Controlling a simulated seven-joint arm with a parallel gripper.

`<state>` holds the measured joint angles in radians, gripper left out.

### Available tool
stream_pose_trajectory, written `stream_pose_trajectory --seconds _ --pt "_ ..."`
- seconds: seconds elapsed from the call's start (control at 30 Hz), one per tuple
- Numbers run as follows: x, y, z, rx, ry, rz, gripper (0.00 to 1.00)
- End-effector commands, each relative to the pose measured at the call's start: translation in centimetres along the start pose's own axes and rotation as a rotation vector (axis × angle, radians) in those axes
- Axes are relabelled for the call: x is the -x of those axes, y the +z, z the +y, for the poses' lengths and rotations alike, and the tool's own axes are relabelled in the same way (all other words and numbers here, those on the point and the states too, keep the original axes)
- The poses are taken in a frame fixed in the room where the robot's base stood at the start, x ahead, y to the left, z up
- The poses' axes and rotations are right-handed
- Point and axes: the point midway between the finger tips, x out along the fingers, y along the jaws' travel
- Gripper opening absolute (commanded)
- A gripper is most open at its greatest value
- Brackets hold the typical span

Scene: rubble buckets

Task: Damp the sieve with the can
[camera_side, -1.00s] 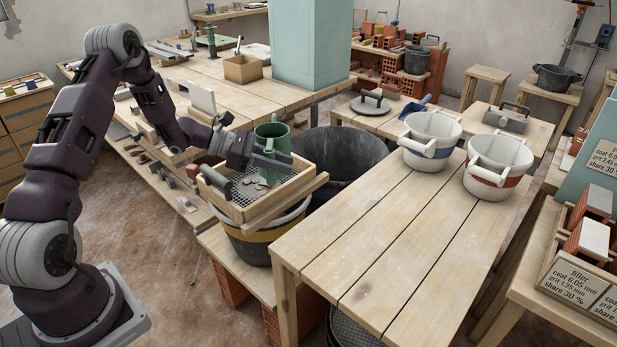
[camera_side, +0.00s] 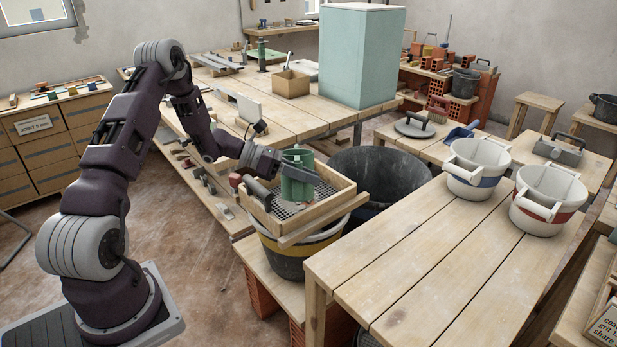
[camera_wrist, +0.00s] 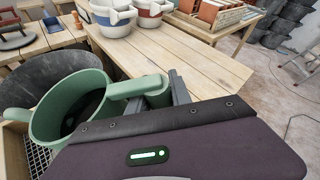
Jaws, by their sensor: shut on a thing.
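The green can (camera_side: 298,180) is over the sieve, seemingly near upright in the side view. My gripper (camera_wrist: 178,88) is shut on the can's side grip, and its fingers show beside the green part. The wrist view looks into the can's open top (camera_wrist: 72,105), dark inside. The sieve (camera_side: 318,221) is a wooden frame with a grey mesh, lying across a black bucket with a yellow band (camera_side: 292,262). In the wrist view a corner of its mesh (camera_wrist: 38,158) shows below the can. Whether the can touches the mesh, and any water, cannot be told.
A large black tub (camera_side: 385,180) stands right behind the sieve. White buckets with a blue band (camera_side: 476,168) and a red band (camera_side: 546,200) stand on the plank table (camera_side: 420,250). The front of that table is clear. A pale teal block (camera_side: 360,60) stands on the rear bench.

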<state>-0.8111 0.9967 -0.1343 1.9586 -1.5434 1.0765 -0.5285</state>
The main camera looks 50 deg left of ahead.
Motion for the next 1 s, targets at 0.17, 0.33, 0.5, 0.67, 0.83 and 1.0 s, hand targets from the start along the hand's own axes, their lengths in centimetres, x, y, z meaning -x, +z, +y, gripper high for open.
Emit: stream_pose_trajectory --seconds 0.17,0.33,0.5,0.67,0.83,1.0 --pt "0.0 0.1 0.0 -0.002 0.0 -0.002 0.0" --pt "0.5 1.1 -0.1 0.044 -0.019 -0.003 0.0" --pt "1.0 2.5 -0.2 0.117 -0.049 -0.003 0.0" --pt "1.2 2.9 -0.3 0.145 -0.062 -0.002 0.0" --pt "1.2 2.9 -0.3 0.145 -0.062 -0.002 0.0" --pt "1.2 2.9 -0.3 0.145 -0.062 -0.002 0.0"
